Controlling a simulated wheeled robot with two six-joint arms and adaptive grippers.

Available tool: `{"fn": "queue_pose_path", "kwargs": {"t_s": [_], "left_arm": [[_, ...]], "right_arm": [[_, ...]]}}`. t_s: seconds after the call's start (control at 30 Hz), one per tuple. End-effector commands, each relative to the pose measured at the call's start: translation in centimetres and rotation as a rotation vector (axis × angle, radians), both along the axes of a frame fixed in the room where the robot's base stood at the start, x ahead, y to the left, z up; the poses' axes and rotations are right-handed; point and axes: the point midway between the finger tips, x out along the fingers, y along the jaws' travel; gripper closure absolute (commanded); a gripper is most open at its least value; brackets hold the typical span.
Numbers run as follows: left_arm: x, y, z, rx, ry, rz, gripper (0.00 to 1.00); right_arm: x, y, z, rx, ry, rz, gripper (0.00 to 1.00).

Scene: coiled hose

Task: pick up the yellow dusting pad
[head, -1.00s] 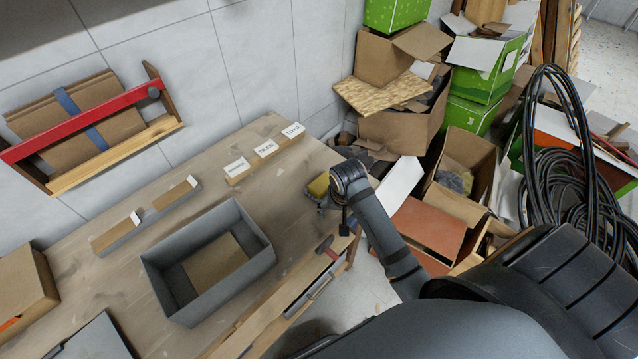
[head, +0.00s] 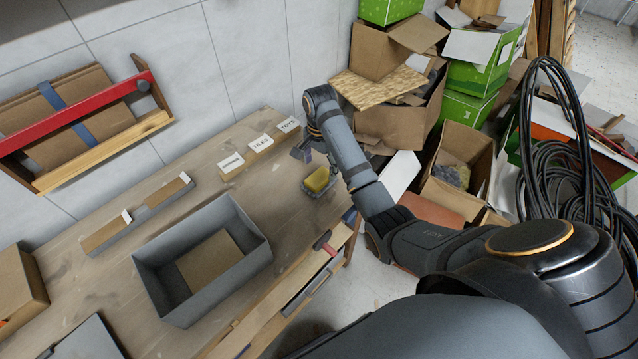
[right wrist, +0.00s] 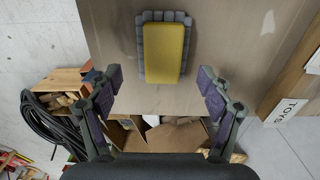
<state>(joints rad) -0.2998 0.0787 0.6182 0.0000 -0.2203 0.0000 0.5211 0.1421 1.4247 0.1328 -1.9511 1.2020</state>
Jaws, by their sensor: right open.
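The yellow dusting pad (head: 318,179) lies on a grey bristled base near the right end of the wooden workbench. In the right wrist view the pad (right wrist: 165,53) is ahead of the fingertips, roughly centred between them. My right gripper (right wrist: 160,85) is open and empty, with its two fingers apart on either side. In the head view the right gripper (head: 303,152) hangs over the bench just behind and left of the pad, apart from it. My left gripper is not in view.
A grey open bin (head: 245,262) stands on the workbench (head: 110,210). A label block (head: 260,143) sits behind the pad. A red-handled tool (head: 323,240) is at the bench front. Cardboard boxes (head: 392,125) and a coiled black hose (head: 545,200) lie right of the bench.

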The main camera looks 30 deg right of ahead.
Motion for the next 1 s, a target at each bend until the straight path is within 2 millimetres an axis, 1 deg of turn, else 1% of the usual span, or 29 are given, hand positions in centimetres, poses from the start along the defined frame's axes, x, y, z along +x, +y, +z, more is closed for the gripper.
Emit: {"fn": "queue_pose_path", "kwargs": {"t_s": [0.03, 0.17, 0.23, 0.4, 0.5, 0.6, 0.77, 1.0], "left_arm": [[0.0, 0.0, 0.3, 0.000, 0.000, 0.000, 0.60], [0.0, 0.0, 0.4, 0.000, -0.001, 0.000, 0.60], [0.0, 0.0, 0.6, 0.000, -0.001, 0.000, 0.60], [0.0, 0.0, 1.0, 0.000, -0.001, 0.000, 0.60], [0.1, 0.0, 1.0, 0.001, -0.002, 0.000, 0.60], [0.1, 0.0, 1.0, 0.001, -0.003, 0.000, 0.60], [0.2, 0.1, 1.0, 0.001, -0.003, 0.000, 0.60], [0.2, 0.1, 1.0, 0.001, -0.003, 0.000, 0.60]], "right_arm": [[0.0, 0.0, -0.4, 0.000, 0.000, 0.000, 0.21], [0.1, 0.0, -0.8, -0.001, -0.004, 0.001, 0.21], [0.2, -0.1, -1.4, -0.001, -0.001, 0.001, 0.21], [0.6, -0.5, -4.4, 0.000, 0.001, 0.002, 0.21], [0.6, -0.5, -5.6, -0.001, -0.001, 0.002, 0.21], [0.6, -0.5, -6.0, -0.001, -0.004, 0.002, 0.21], [0.6, -0.5, -6.0, -0.001, -0.004, 0.002, 0.21], [0.6, -0.5, -5.9, -0.001, -0.004, 0.002, 0.53]]}}
